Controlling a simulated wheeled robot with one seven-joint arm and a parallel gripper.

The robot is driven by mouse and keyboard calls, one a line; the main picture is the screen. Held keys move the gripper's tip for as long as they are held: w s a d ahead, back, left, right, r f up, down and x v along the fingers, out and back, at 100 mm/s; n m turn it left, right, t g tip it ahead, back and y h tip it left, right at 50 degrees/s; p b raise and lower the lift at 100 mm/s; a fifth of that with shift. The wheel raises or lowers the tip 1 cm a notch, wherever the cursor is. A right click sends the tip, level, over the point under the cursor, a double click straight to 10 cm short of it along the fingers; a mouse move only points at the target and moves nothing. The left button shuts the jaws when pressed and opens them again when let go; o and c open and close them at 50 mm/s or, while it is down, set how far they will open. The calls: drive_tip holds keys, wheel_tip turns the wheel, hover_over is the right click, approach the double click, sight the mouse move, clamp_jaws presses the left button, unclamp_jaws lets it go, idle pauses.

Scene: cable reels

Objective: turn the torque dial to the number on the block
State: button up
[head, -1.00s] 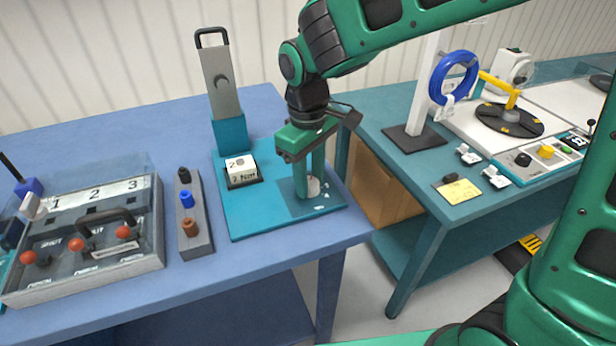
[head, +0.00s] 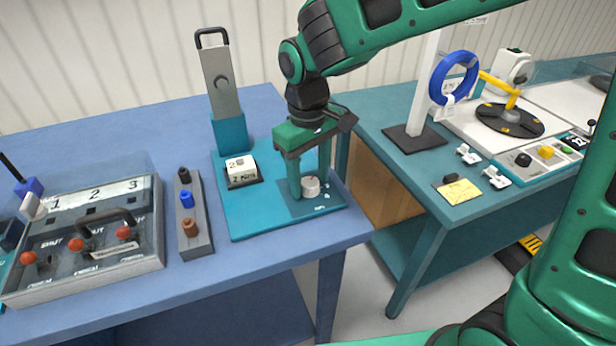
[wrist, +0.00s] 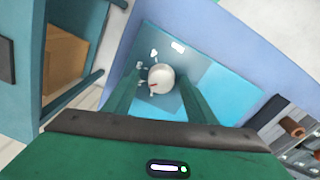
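The torque dial (head: 311,187) is a small white round knob on a dark square plate at the front right of a teal base (head: 262,222). In the wrist view the dial (wrist: 161,76) shows a short red mark at its lower left edge, with small white marks around it. A white block (head: 240,168) behind it on the base reads "2" on top and "2 N·m" on its front. My gripper (head: 310,182) points down at the dial, fingers apart. In the wrist view the dial lies between the fingers with gaps on both sides; fingertip height is unclear.
A grey tool with a black handle (head: 220,80) stands upright behind the block. A rack of coloured knobs (head: 187,198) and a lever panel (head: 95,235) stand left. A second table (head: 440,215) with a reel machine is right, across a gap.

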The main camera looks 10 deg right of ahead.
sight(309, 182)
drive_tip(key=shift+s, duration=0.1)
wheel_tip(309, 182, up, 11)
drive_tip(key=shift+a+f, duration=0.15)
idle(0.5)
drive_tip(key=s+d+f+m, duration=0.1)
drive_tip(key=s+d+m, duration=0.15)
drive_tip(key=d, duration=0.85)
drive_tip(key=s+d+f+m, duration=0.15)
drive_tip(key=d+m, duration=0.25)
drive_tip(key=d, duration=0.7)
drive_tip(key=s+d+f+m, duration=0.3)
drive_tip(key=s+d, duration=0.3)
drive_tip(key=s, duration=0.2)
drive_tip(key=s+d+f+m, duration=0.3)
drive_tip(key=s+d+m, duration=0.1)
drive_tip(key=s+d, duration=0.3)
drive_tip(key=shift+s+d, duration=0.25)
drive_tip(key=shift+s, duration=0.6)
drive_tip(key=shift+f, duration=0.1)
